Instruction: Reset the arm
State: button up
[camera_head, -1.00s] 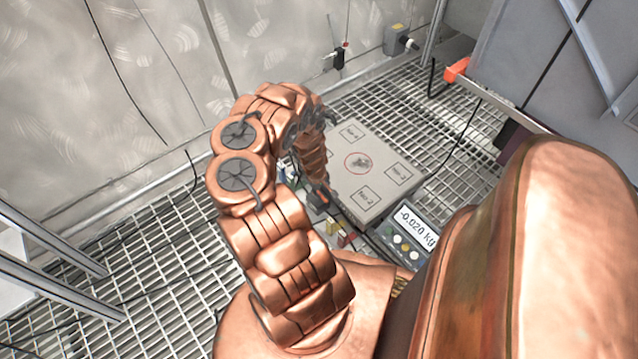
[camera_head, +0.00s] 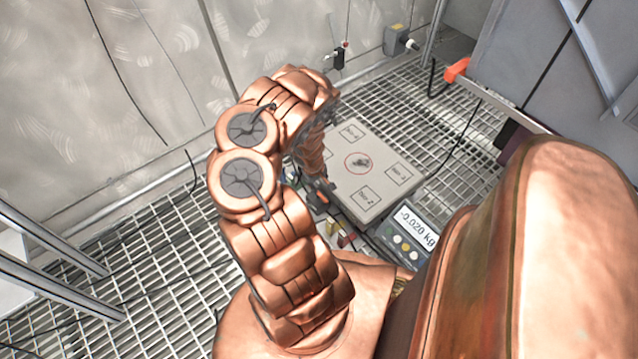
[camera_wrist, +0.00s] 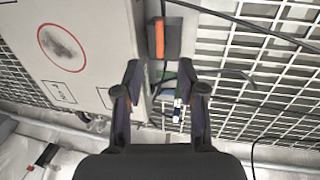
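My arm, copper-coloured, is bent in the head view, its far end reaching down beside the scale platform. My gripper (camera_wrist: 160,90) shows in the wrist view with its two dark fingers spread apart. I see nothing between the fingertips but the background. In the head view the gripper is mostly hidden behind my arm. The scale platform (camera_head: 385,177), pale with a red circle, lies right of the arm's end. It also shows at the upper left of the wrist view (camera_wrist: 95,30). The scale display (camera_head: 412,224) reads -0.020 kg.
Small coloured items (camera_head: 342,238) lie near the display, partly hidden. A dark block with an orange stripe (camera_wrist: 172,38) is beyond the fingertips in the wrist view. Black cables (camera_head: 460,135) cross the grating floor (camera_head: 150,265). A grey wall (camera_head: 130,80) stands behind at left.

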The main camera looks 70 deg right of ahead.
dwell(0.7)
jog(key=w+a+r+n+t+p, duration=0.1)
jog(key=w+a+r+p, duration=0.25)
jog(key=w+r, duration=0.55)
jog(key=w+a+r+n+t+p, duration=0.15)
jog(key=w+a+r, duration=0.35)
jog(key=w+r, duration=0.5)
jog(key=w+a+r+n+y+p, duration=0.1)
jog(key=w+a+r+p, duration=0.2)
jog(key=a+r, duration=0.55)
jog(key=w+a+r+n+y+p, duration=0.1)
jog(key=w+a+r+p, duration=0.3)
jog(key=r, duration=0.8)
jog(key=s+a+r+n+g+p, duration=0.1)
jog(key=s+a+r+p, duration=0.25)
jog(key=a+r, duration=0.65)
jog(key=s+a+r+n+g+p, duration=0.1)
jog(key=s+a+r+p, duration=0.2)
jog(key=s+a+r, duration=0.55)
jog(key=s+a+r+p, duration=0.4)
jog(key=s+r, duration=0.4)
jog(key=s+a+r+g+p, duration=0.1)
jog(key=s+a+r+p, duration=0.3)
jog(key=s+r, duration=0.4)
jog(key=shift+a+r+m, duration=0.15)
jog(key=shift+m, duration=0.2)
